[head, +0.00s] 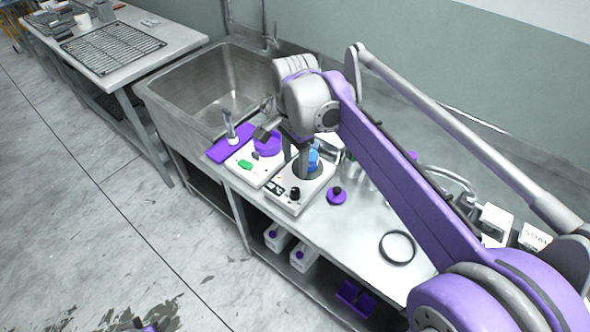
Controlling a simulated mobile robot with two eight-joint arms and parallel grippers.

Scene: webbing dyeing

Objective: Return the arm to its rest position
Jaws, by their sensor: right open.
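My right arm reaches in from the right across the steel counter (365,245). My right gripper (284,148) is open above the counter, over the area between a white device with a purple round part (268,147) and a white-topped hotplate-like device (290,199) with a black knob. I see nothing held between its fingers. My left gripper is not clearly seen; only a small dark and purple piece shows at the bottom edge.
A deep steel sink (190,88) is left of the devices. A purple knobbed piece (337,196) and a black ring (397,248) lie on the counter. White boxes (496,222) stand at the right. White containers (303,256) sit on the lower shelf. The floor at left is open.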

